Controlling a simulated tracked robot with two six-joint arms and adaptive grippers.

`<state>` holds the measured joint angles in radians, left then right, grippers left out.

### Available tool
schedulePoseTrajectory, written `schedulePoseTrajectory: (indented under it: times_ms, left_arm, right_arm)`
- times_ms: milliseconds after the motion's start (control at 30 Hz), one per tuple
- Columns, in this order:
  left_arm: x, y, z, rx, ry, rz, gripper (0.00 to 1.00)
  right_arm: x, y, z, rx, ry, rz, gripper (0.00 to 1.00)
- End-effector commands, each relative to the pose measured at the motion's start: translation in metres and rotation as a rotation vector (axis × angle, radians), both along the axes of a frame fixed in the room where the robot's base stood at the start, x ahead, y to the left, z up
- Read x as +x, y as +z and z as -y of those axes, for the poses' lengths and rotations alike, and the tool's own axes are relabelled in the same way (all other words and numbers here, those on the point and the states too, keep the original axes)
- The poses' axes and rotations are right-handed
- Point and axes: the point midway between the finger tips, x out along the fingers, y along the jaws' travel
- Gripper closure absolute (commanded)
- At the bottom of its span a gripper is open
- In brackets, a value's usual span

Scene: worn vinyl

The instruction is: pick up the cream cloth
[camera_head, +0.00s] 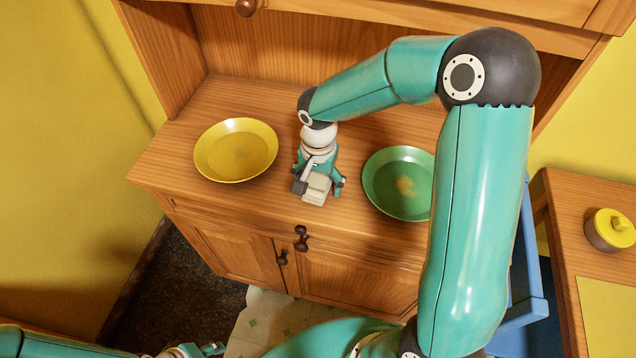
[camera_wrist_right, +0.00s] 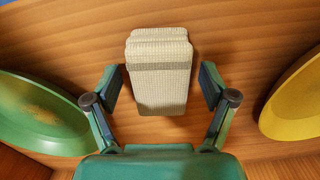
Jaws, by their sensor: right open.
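The cream cloth (camera_head: 316,189) is a small folded stack on the wooden cabinet top, near its front edge between two plates. In the right wrist view the cloth (camera_wrist_right: 158,72) shows a ribbed weave and a darker band, with a finger on each side and a gap to each. My right gripper (camera_head: 318,185) is over the cloth, pointing down, open and empty; it also shows in the wrist view (camera_wrist_right: 162,88). My left gripper (camera_head: 192,350) is low at the bottom edge of the head view, partly cut off, far from the cloth.
A yellow plate (camera_head: 236,150) lies left of the cloth and a green plate (camera_head: 396,185) right of it, partly behind my right arm. Cabinet walls and an upper part enclose the back. A blue chair (camera_head: 528,300) and a side table with a yellow-lidded pot (camera_head: 610,230) stand right.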

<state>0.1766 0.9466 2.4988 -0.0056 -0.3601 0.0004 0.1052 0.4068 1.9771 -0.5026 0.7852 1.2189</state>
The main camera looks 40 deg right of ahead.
Motion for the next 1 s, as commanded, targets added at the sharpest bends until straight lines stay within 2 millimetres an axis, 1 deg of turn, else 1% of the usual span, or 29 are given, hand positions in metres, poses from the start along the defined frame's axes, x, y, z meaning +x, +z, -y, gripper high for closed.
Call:
schedulePoseTrajectory:
  times_ms: [33,267,300,367,633,767,867,1000]
  left_arm:
    - [0.0,0.0,0.0,0.0,0.0,0.0,0.6]
    - [0.0,0.0,0.0,0.0,0.0,0.0,0.6]
    - [0.0,0.0,0.0,0.0,0.0,0.0,0.6]
    - [0.0,0.0,0.0,0.0,0.0,0.0,0.6]
    - [0.0,0.0,0.0,0.0,0.0,0.0,0.6]
    - [0.0,-0.001,0.0,0.0,0.0,0.0,0.6]
    - [0.0,-0.001,0.0,0.0,0.0,0.0,0.6]
    - [0.0,-0.003,0.0,0.0,0.0,0.0,0.6]
  right_arm:
    - [0.0,0.0,0.0,0.0,0.0,0.0,0.2]
    - [0.0,0.001,0.0,0.0,0.0,0.0,0.58]
    - [0.0,0.001,0.0,0.0,0.0,0.0,0.65]
    - [0.0,0.001,0.0,0.0,0.0,0.0,0.75]
    - [0.0,0.001,0.0,0.0,-0.001,0.0,0.76]
    - [0.0,0.006,0.0,0.0,-0.002,0.001,0.76]
    - [0.001,0.013,0.0,0.0,-0.003,0.003,0.76]
    - [0.001,0.032,0.0,0.0,-0.001,0.006,0.76]
